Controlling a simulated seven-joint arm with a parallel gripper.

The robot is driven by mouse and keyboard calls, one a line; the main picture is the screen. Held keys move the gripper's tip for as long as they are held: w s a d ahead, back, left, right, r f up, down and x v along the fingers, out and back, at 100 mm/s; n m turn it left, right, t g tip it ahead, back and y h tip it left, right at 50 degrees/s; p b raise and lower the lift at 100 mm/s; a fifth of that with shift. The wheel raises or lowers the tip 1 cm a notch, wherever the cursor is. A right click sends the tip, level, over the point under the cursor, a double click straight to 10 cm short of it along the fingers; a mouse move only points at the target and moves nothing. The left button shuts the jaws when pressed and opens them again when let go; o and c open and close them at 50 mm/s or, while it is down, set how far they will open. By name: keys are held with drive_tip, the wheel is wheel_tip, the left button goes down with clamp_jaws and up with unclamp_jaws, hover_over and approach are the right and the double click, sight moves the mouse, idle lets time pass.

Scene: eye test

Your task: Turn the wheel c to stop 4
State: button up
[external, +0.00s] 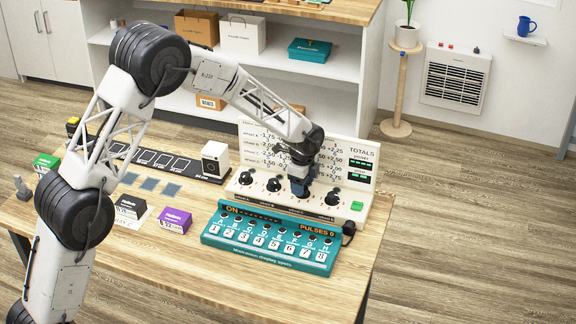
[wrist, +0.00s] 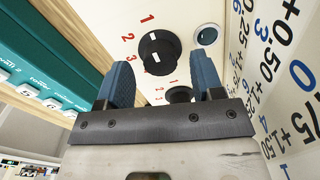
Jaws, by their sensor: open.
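A row of black wheels stands on a pale sloping console (external: 240,190). In the external view I see the far left wheel (external: 246,178), the second wheel (external: 274,185) and the far right wheel (external: 333,193). My gripper (external: 300,190) is over the third place and hides what is there; the letters are too small to read. In the wrist view my open, empty gripper (wrist: 163,62) has a black wheel (wrist: 158,45) with a white mark beyond its fingertips. Red numbers 1, 2 and 3 stand beside it. Another wheel (wrist: 180,95) shows between the fingers, partly hidden. Contact cannot be told.
A teal keypad box (external: 265,245) stands in front of the console, close to my gripper. An upright chart board (external: 345,150) rises behind the wheels. A white block (external: 215,158) and a purple box (external: 176,220) are to the left. Bare table lies at the front.

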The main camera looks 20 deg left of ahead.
drive_tip(key=shift+f, duration=0.65)
drive_tip(key=c, duration=0.9)
